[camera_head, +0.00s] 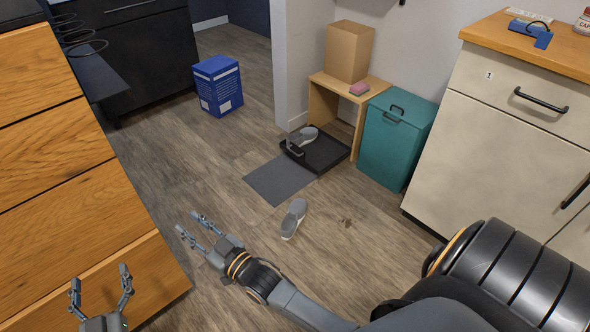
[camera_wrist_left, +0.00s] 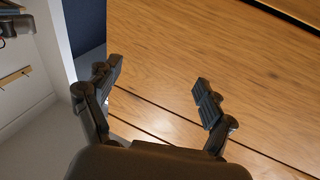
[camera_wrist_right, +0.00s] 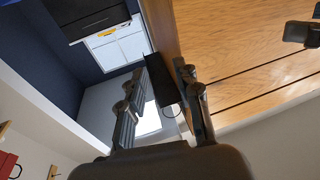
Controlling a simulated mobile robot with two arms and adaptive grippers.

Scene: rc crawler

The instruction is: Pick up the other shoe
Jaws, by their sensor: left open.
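One grey shoe (camera_head: 293,218) with a pale sole lies alone on the wooden floor in the head view. The other grey shoe (camera_head: 305,136) rests on a black tray (camera_head: 328,154) by the wall. My right gripper (camera_head: 187,222) is open and empty, well to the left of the floor shoe. My left gripper (camera_head: 99,276) is open and empty at the lower left, by the wooden drawers. The wrist views show empty fingers of the left gripper (camera_wrist_left: 157,82) and right gripper (camera_wrist_right: 160,72), with no shoe in sight.
A grey mat (camera_head: 280,181) lies before the tray. A small wooden bench (camera_head: 375,85) and a teal bin (camera_head: 397,140) stand behind. Wooden drawers (camera_head: 60,160) line the left, a cream cabinet (camera_head: 490,150) the right. A blue box (camera_head: 218,85) stands farther back. Floor around the near shoe is mostly clear.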

